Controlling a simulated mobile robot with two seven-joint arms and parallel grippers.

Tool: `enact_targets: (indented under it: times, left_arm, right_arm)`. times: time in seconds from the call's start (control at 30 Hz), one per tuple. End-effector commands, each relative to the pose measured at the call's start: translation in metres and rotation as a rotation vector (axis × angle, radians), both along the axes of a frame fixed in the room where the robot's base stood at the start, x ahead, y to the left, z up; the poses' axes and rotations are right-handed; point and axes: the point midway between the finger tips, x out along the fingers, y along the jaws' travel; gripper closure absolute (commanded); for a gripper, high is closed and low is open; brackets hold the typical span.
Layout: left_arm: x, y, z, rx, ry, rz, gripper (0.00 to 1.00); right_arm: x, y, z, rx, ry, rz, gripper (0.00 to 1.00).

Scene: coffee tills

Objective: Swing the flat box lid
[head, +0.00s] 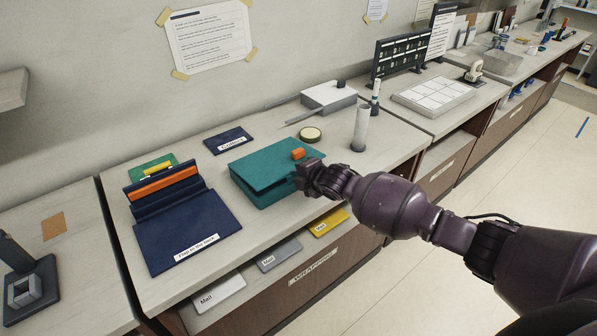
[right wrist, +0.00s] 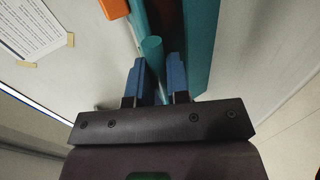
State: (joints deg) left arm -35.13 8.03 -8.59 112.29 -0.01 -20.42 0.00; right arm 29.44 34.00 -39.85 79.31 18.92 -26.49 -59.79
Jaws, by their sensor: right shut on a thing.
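A flat teal box (head: 285,192) lies on the counter. Its teal lid (head: 268,158) is slightly raised, with a dark gap showing between lid and body along the front. My right gripper (head: 308,178) is at the lid's right front edge and hides that corner. In the right wrist view, its two blue fingers (right wrist: 156,80) are shut on a teal rounded part of the lid (right wrist: 151,48); the teal box wall (right wrist: 201,40) is beside them. An orange block (head: 298,154) sits on the lid and also shows in the right wrist view (right wrist: 119,8). My left gripper is not in view.
A navy stand with an orange strip (head: 165,185) is left of the box. A dark blue card (head: 229,140) lies behind it. A round tin (head: 310,134), a white cylinder (head: 361,128) and a white-grey box (head: 328,95) stand behind to the right. Labelled mail trays (head: 279,256) are below the counter.

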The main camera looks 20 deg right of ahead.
Motion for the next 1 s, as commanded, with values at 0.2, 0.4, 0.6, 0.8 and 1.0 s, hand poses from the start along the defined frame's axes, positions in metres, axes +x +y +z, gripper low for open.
enact_targets:
  times: [0.2,0.4,0.6,0.8,1.0]
  left_arm:
    - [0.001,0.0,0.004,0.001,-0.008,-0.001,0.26]
    - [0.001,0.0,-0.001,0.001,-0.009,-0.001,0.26]
    - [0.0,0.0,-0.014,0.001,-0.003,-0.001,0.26]
    - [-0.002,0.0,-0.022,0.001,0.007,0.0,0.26]
    - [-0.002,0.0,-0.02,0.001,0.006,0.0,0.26]
  right_arm:
    - [0.0,0.0,0.0,-0.001,0.001,-0.001,1.0]
    - [-0.001,-0.001,-0.01,-0.001,0.002,-0.001,1.0]
    - [-0.003,-0.001,-0.029,-0.002,0.002,0.0,1.0]
    - [-0.003,-0.001,-0.037,0.0,0.001,0.0,0.74]
    - [-0.003,-0.001,-0.035,0.0,0.001,0.0,0.54]
